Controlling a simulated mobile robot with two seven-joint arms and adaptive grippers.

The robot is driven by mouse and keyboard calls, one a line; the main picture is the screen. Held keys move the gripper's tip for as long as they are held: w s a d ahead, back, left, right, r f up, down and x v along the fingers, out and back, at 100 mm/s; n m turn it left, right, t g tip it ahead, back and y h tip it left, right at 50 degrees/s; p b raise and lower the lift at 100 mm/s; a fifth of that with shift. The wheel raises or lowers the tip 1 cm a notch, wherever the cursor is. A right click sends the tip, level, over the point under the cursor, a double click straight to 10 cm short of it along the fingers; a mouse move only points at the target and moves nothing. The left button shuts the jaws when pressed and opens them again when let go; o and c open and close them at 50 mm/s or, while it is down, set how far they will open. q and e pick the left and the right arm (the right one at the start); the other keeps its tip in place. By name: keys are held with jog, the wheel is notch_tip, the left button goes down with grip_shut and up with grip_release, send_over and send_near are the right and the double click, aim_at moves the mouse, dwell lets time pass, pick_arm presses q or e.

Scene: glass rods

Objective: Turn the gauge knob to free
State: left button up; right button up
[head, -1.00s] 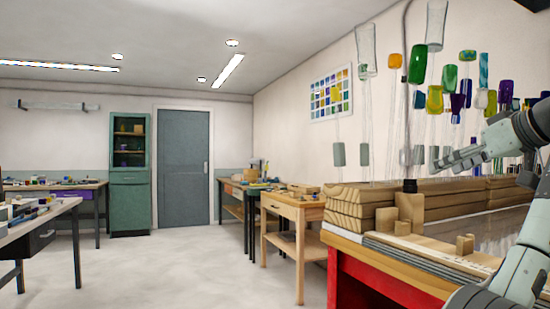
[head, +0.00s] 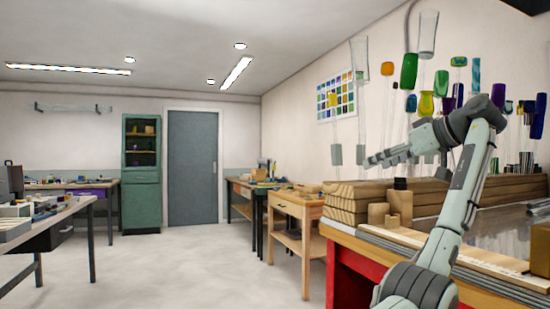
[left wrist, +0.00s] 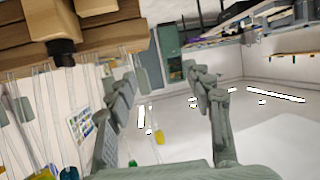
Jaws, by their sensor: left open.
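A small black cap-like piece (head: 400,184) stands on a wooden block (head: 399,206) at the near end of the stacked timbers. It also shows in the left wrist view (left wrist: 62,52), where the scene is upside down. I cannot tell whether it is the gauge knob; no clear dial or marking is visible. My left gripper (head: 376,159) is raised above and behind the timber stack in the picture, pointing left, empty. In the left wrist view its two fingers (left wrist: 163,82) are spread apart with nothing between them. My right gripper is not in view.
Colored glass pieces hang on thin rods by the right wall, among them a green one (head: 409,71). The red-sided workbench (head: 350,279) carries timbers and small blocks (head: 377,213). A small wooden table (head: 297,208) stands beyond. Floor in the middle (head: 200,265) is clear.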

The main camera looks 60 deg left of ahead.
pick_arm(q)
jog(key=s+a+r+n+g+h, duration=0.1)
jog(key=s+a+n+g, duration=0.4)
jog(key=s+a, duration=1.4)
jog(key=shift+s+a+g, duration=0.15)
jog(key=shift+a+g, duration=0.1)
jog(key=shift+g, duration=0.25)
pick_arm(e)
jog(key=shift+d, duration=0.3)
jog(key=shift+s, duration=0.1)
